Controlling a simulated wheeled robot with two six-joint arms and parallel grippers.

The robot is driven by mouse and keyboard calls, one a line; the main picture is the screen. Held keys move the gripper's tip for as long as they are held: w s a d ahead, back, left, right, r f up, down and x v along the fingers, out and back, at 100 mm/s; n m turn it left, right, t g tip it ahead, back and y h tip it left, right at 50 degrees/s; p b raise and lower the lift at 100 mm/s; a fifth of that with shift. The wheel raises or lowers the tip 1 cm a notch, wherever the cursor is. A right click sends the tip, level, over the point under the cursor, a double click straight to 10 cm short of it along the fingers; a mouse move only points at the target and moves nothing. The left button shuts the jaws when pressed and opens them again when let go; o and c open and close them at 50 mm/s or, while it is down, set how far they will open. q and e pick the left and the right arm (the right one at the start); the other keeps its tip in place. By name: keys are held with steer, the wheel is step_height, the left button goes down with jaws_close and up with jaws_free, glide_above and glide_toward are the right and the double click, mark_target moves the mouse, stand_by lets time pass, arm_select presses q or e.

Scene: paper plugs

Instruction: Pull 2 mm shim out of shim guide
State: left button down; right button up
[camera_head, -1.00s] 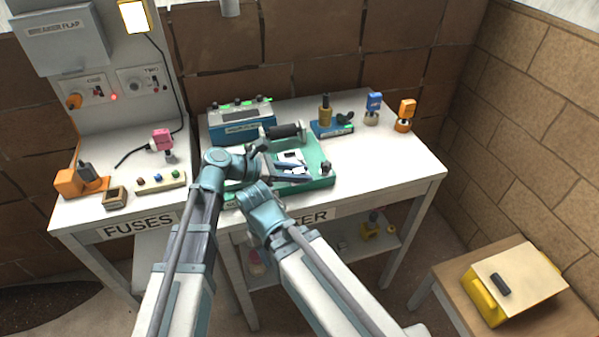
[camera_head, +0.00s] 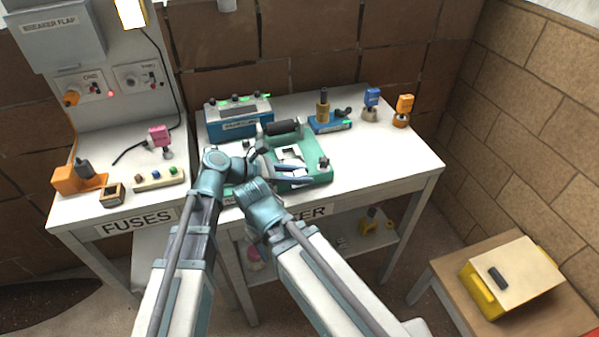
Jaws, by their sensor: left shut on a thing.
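The green fixture (camera_head: 322,150) lies on the right-hand table, with a white, dark-marked part (camera_head: 291,153) at its middle. I take this area to be the shim guide, but the shim itself is too small to make out. My left gripper (camera_head: 307,173) reaches across the fixture from the left, its blue-grey fingers just in front of the white part. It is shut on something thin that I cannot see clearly. My right arm's teal wrist (camera_head: 262,200) is beside it at the table's front edge; its fingertips are hidden or not distinguishable.
A black roller handle (camera_head: 282,127) stands at the back of the fixture, before a blue box (camera_head: 238,119). A blue block with a brass post (camera_head: 323,110) and blue and orange plugs (camera_head: 404,104) stand to the right. The table's right front is clear.

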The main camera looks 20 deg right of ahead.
arm_select(q)
steer(key=shift+s+d, duration=0.1)
steer(key=shift+s, duration=1.6)
steer(key=shift+s, duration=0.2)
